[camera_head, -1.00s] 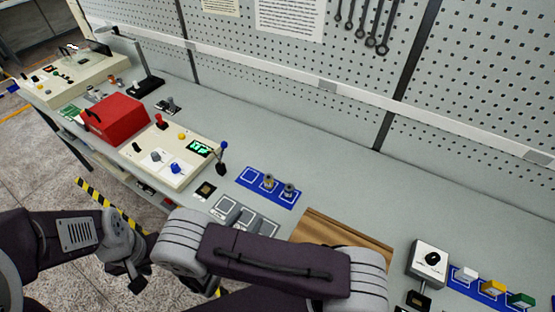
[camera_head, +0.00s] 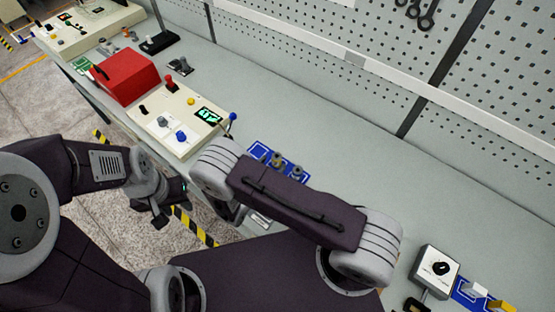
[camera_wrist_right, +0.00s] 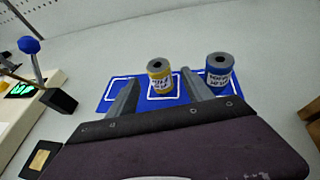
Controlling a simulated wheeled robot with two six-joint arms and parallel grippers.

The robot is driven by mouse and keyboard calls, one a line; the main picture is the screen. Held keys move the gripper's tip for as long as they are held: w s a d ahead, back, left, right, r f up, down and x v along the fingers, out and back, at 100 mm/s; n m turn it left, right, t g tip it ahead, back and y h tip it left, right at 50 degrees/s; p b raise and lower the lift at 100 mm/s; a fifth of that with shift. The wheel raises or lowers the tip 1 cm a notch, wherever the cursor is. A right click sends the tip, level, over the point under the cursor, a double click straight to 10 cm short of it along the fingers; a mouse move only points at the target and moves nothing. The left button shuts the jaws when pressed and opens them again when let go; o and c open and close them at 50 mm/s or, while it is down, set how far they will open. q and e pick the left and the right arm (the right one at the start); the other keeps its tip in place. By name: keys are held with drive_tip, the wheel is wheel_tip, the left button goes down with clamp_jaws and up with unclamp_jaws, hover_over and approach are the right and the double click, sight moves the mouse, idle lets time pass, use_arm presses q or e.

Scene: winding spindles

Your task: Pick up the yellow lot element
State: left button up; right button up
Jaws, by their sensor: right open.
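The yellow lot element (camera_wrist_right: 160,77), a small cylinder with a yellow label and grey top, stands upright in a white-outlined square on a blue mat (camera_wrist_right: 116,88). A similar blue-labelled element (camera_wrist_right: 218,70) stands to its right. In the right wrist view my right gripper (camera_wrist_right: 160,90) is open, its fingers pointing toward the mat, with the yellow element appearing between them; contact cannot be seen. In the head view the mat (camera_head: 257,150) is partly hidden by my right arm, which also hides most of that gripper. My left gripper (camera_head: 158,212) hangs off the table's front edge, away from the elements.
A cream control panel (camera_head: 178,120) with a blue-knobbed lever and a red box (camera_head: 124,77) stand left of the mat. A dial box (camera_head: 435,268) and coloured blocks on another blue mat are at lower right. The table behind the elements is clear.

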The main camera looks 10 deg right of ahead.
sight(276, 160)
drive_tip(key=shift+b+x, duration=0.3)
drive_tip(key=shift+x, duration=0.95)
drive_tip(key=shift+w+d, duration=0.15)
clamp_jaws()
drive_tip(key=shift+r, duration=0.1)
drive_tip(key=shift+r+p, duration=0.35)
drive_tip(key=shift+p, duration=0.1)
wheel_tip(276, 160, up, 4)
drive_tip(key=p, duration=0.3)
drive_tip(key=shift+d+r, duration=0.15)
drive_tip(key=shift+d, duration=0.05)
drive_tip(key=s+d+r+p, duration=0.5)
drive_tip(key=s+d+p, duration=0.1)
drive_tip(key=d, duration=0.3)
drive_tip(key=shift+s+r, duration=0.4)
drive_tip(key=shift+s, duration=0.2)
